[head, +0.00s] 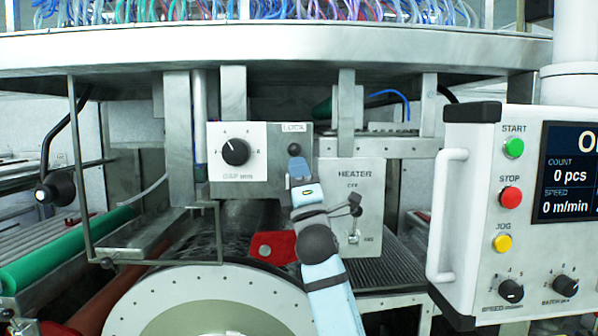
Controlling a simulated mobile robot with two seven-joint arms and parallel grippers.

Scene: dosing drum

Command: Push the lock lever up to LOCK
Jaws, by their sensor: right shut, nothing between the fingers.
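The lock lever's black ball knob (294,150) shows on the grey gap panel (270,186), just below the LOCK label (293,128). My right gripper (298,166) comes up from below with its fingertips right under the knob. It is shut and holds nothing. I cannot tell whether the fingertips touch the knob. The gripper and arm hide the rest of the lever and the panel below it. My left gripper is not in view.
A gap dial (236,151) sits left of the lever. The heater panel (346,178) with its black-knobbed switch (355,205) stands close right of my gripper. A red part (272,247) and a large drum (205,300) lie below. A control box (485,180) stands at right.

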